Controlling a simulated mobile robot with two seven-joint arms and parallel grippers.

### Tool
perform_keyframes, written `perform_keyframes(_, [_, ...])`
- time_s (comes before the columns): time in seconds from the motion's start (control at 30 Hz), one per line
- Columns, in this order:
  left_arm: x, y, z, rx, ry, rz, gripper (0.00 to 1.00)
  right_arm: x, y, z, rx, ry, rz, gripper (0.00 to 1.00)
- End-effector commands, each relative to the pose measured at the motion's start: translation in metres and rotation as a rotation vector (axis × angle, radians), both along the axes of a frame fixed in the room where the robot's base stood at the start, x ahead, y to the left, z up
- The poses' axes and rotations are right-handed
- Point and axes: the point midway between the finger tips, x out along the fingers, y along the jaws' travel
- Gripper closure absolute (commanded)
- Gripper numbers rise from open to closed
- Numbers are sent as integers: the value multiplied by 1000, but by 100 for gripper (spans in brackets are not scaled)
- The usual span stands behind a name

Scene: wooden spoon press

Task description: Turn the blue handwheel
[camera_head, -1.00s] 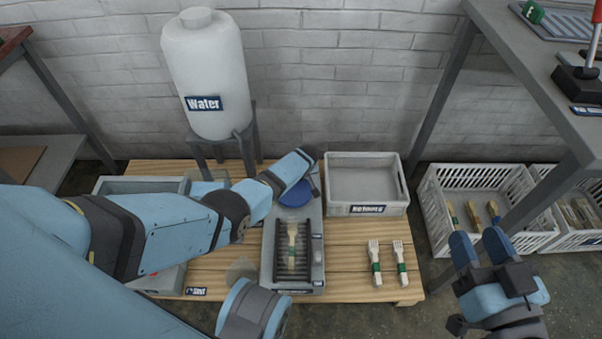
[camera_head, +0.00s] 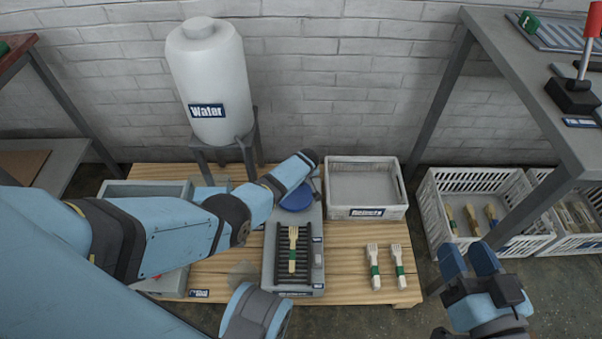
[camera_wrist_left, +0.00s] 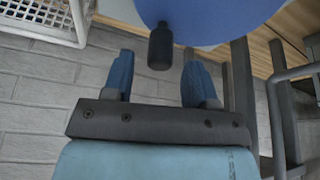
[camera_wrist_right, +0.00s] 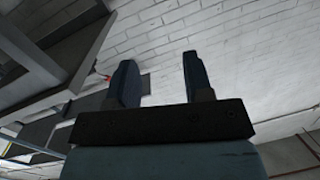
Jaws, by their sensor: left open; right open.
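The blue handwheel (camera_head: 298,198) sits at the back of a grey press (camera_head: 318,235), partly hidden by my left arm. In the left wrist view the wheel (camera_wrist_left: 215,15) fills the top, with its black handle (camera_wrist_left: 160,46) pointing down. My left gripper (camera_wrist_left: 160,62) is open, its two fingers on either side of the handle in that picture. I cannot tell whether they touch it. In the head view the left fingers are hidden behind the arm. My right gripper (camera_head: 467,258) is open and empty at the right, away from the press.
A wooden fork (camera_head: 292,248) lies on the press's ribbed bed, and two forks (camera_head: 385,266) lie right of it on the pallet (camera_head: 345,268). A grey bin (camera_head: 365,212), water tank (camera_head: 210,85) and white crates (camera_head: 480,245) stand around. A bench (camera_head: 520,80) overhangs at right.

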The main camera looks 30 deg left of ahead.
Motion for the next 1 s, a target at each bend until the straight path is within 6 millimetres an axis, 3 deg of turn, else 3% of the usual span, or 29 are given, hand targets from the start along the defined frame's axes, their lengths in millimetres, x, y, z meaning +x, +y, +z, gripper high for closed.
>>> perform_keyframes(0.03, [-3, -3, 16, -1, 1, 0, 48, -5, 3, 10, 29, 38, -4, 53])
perform_keyframes(0.2, [-10, -9, 38, -1, 1, 0, 48, -3, -1, 53, 87, -96, -45, 53])
perform_keyframes(0.43, [-18, -16, 62, 0, 3, -1, 48, -7, -6, 99, 152, -233, -83, 53])
perform_keyframes(0.8, [-30, -26, 97, -1, 2, 0, 48, -8, -32, 27, -81, 72, -154, 53])
perform_keyframes(1.0, [-33, -28, 105, 0, 1, 0, 48, -15, -43, 1, -154, 174, -169, 53])
